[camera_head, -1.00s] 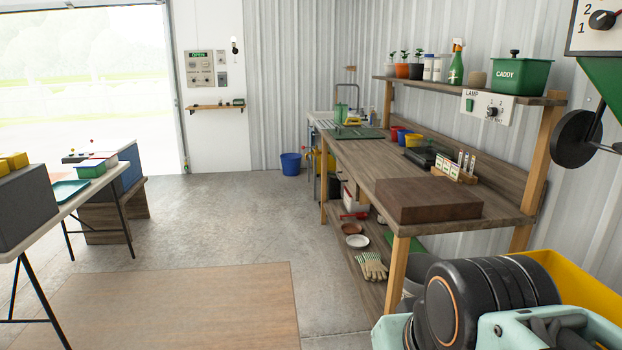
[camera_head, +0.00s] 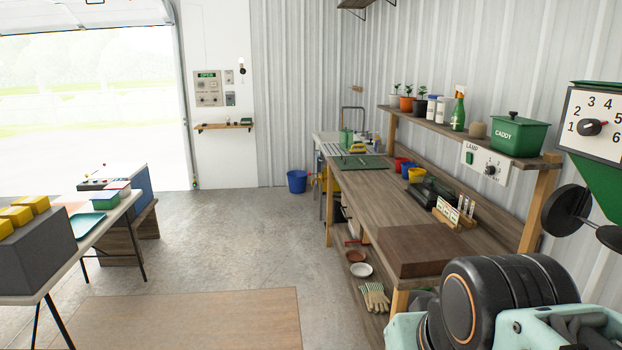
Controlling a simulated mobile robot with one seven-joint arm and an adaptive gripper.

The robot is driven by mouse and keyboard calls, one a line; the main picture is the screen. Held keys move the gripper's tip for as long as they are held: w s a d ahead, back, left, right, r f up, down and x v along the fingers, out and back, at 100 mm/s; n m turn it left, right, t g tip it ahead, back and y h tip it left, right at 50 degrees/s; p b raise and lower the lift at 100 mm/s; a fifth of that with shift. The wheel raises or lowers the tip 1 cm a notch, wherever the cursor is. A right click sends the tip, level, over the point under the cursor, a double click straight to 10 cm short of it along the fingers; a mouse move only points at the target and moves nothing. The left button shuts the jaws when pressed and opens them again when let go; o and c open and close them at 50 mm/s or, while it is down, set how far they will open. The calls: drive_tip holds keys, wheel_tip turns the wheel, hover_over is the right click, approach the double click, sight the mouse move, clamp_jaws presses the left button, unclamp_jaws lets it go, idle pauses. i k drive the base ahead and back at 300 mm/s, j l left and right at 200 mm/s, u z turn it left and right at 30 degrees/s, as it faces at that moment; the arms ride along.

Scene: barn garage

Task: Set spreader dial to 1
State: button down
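The spreader dial (camera_head: 592,128) is a dark knob on a white plate at the right edge of the head view. The plate is marked 1 to 6 in an arc, with 1 at the left and 6 at the lower right. The knob has a small red mark on its left side, but it is too small to tell surely which number it points at. A green hopper body (camera_head: 600,190) shows around the plate, with a black wheel (camera_head: 566,210) at its lower left. My arm fills the lower right corner, below the dial and apart from it. My gripper is not in view.
A wooden workbench (camera_head: 355,205) runs along the right wall. Its upper shelf (camera_head: 400,115) holds pots, a spray bottle and a green caddy (camera_head: 517,134), with a lamp switch panel (camera_head: 485,162) on its front. A table (camera_head: 110,212) stands left. The concrete floor (camera_head: 225,235) between is mostly clear.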

sight(585, 127)
drive_tip(key=z, duration=1.7)
